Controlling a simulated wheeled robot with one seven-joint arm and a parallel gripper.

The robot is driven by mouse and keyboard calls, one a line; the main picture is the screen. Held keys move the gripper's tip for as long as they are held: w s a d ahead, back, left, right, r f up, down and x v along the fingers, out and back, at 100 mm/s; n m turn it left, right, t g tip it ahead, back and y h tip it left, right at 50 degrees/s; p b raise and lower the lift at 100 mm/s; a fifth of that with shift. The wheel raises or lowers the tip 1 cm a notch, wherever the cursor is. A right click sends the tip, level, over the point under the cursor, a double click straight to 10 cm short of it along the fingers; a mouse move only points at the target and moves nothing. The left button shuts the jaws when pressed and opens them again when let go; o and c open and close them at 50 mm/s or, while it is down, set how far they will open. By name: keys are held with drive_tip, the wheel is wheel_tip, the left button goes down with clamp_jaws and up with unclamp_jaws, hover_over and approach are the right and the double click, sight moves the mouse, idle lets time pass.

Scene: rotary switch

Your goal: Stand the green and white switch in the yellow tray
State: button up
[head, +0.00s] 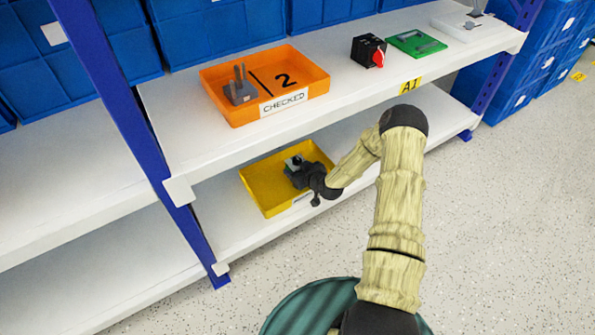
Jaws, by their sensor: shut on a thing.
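The yellow tray (258,193) sits on the lower shelf. The switch (291,162), a small pale block with a dark part on it, shows over the tray's inside, towards its right half. My gripper (298,172) reaches into the tray area from the right and is shut on the switch. The gripper hides much of the switch. I cannot tell whether the switch touches the tray floor, and its green part is hard to make out.
On the upper shelf stand an orange tray (312,82) holding a grey part (239,92), a black block with a red knob (369,51), a green board (416,43) and a white tray (459,33). The upper shelf overhangs the yellow tray. A blue post (125,110) stands left.

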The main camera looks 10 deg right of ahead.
drive_tip(key=o, duration=1.1)
drive_tip(key=shift+a, duration=0.1)
drive_tip(key=shift+s+d+r, duration=0.2)
drive_tip(key=shift+r, duration=0.05)
drive_tip(key=p+v, duration=0.6)
drive_tip(key=v, duration=0.4)
drive_tip(key=shift+s+r, duration=0.1)
drive_tip(key=shift+s, duration=0.05)
drive_tip(key=shift+s+d+r, duration=0.2)
drive_tip(key=shift+s, duration=0.35)
